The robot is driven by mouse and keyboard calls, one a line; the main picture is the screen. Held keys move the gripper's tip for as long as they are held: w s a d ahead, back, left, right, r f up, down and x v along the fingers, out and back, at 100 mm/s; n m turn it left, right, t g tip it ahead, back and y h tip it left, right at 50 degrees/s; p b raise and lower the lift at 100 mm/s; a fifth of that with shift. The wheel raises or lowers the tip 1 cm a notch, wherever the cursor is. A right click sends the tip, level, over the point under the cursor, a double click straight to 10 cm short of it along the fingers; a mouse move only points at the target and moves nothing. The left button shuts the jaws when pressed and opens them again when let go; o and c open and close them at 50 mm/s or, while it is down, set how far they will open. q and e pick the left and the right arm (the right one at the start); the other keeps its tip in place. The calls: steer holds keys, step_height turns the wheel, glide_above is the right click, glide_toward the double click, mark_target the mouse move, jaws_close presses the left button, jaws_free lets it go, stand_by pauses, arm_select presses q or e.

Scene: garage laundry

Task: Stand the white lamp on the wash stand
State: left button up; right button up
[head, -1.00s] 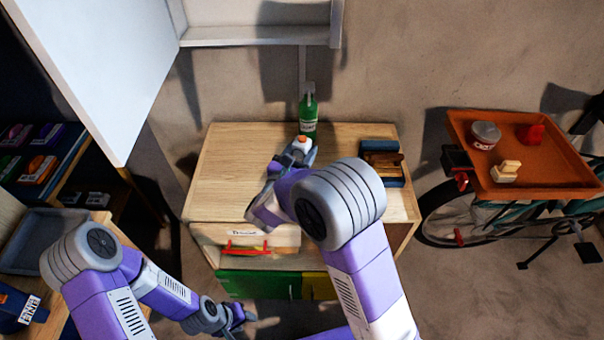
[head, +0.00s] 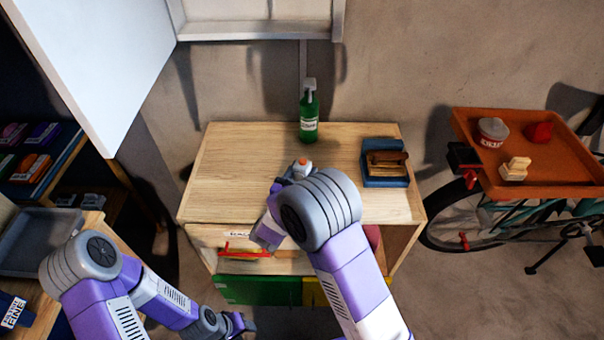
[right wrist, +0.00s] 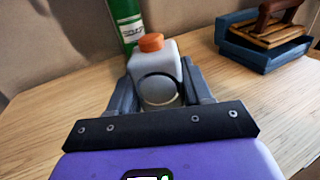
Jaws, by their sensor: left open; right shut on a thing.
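The white lamp (right wrist: 156,66), a small white body with an orange top and a dark ring on its front, is between the fingers of my right gripper (right wrist: 156,92) in the right wrist view. That gripper is shut on it. In the head view the lamp (head: 302,166) shows small over the wooden top of the wash stand (head: 235,165), partly hidden by my right arm. Its base is hidden, so I cannot tell whether it touches the top. My left gripper (head: 242,323) is open and empty, low in front of the stand.
A green bottle (head: 309,115) stands at the back of the top. A blue box (head: 384,180) with a wooden-handled brush is at the right. The left of the top is clear. A white cabinet door (head: 95,60) hangs at upper left; an orange tray (head: 540,180) is at right.

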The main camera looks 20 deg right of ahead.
steer(key=shift+f, duration=0.1)
steer(key=o, duration=1.1)
steer(key=shift+s+a+r, duration=0.2)
steer(key=shift+s+a, duration=0.05)
steer(key=p+v, duration=0.2)
steer(key=v, duration=0.9)
steer(key=shift+s, duration=0.25)
